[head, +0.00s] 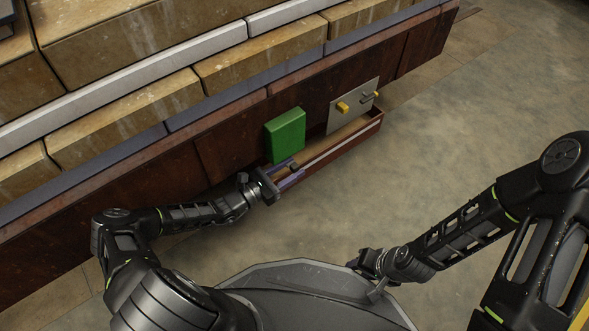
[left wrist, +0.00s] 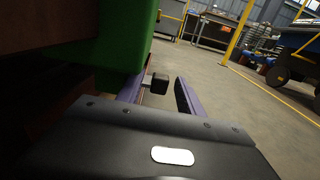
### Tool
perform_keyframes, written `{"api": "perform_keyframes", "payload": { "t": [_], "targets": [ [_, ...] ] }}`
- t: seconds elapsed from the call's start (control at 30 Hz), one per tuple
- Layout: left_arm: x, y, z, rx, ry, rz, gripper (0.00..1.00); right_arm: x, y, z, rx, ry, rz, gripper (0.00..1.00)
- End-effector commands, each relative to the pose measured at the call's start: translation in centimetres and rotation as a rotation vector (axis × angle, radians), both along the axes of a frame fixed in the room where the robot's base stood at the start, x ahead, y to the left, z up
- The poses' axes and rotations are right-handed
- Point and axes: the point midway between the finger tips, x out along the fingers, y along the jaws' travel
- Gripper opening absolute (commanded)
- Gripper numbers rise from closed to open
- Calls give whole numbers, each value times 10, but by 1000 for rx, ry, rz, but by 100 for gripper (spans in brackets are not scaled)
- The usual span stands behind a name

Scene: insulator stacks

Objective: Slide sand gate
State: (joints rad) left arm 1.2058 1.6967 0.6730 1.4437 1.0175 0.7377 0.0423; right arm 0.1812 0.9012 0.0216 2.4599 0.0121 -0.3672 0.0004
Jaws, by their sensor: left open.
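A green box (head: 285,135) is on the dark red-brown front, above a narrow wooden trough (head: 340,139). It also shows at the upper left of the left wrist view (left wrist: 125,50). A small black knob (head: 293,167) is below the box; it also shows in the left wrist view (left wrist: 157,83). I cannot tell which part is the sand gate. My left gripper (head: 289,174) is open, with its purple fingers on either side of the knob and gaps visible in the left wrist view (left wrist: 157,98). My right gripper (head: 364,264) is away from the front; its fingers are too unclear to read.
A grey plate (head: 345,117) with yellow knobs stands above the trough, right of the green box. Tan blocks (head: 262,62) are stacked above the front. The concrete floor (head: 450,130) to the right is clear.

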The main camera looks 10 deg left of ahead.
Motion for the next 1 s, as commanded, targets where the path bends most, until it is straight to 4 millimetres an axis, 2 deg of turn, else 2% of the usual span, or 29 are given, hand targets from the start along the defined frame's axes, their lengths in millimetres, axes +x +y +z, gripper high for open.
{"api": "perform_keyframes", "payload": {
  "t": [0.13,0.43,0.9,1.0],
  "targets": [
    [10,-8,-1,0,0,0,44,1,0,-5,1,-1,-1,36],
    [11,-9,0,1,1,1,43,1,0,-5,1,-1,-1,36],
    [11,-9,0,1,0,1,4,1,0,-5,1,-1,-1,36],
    [11,-9,0,1,0,1,0,1,0,-5,1,-1,-1,36]
  ]
}}
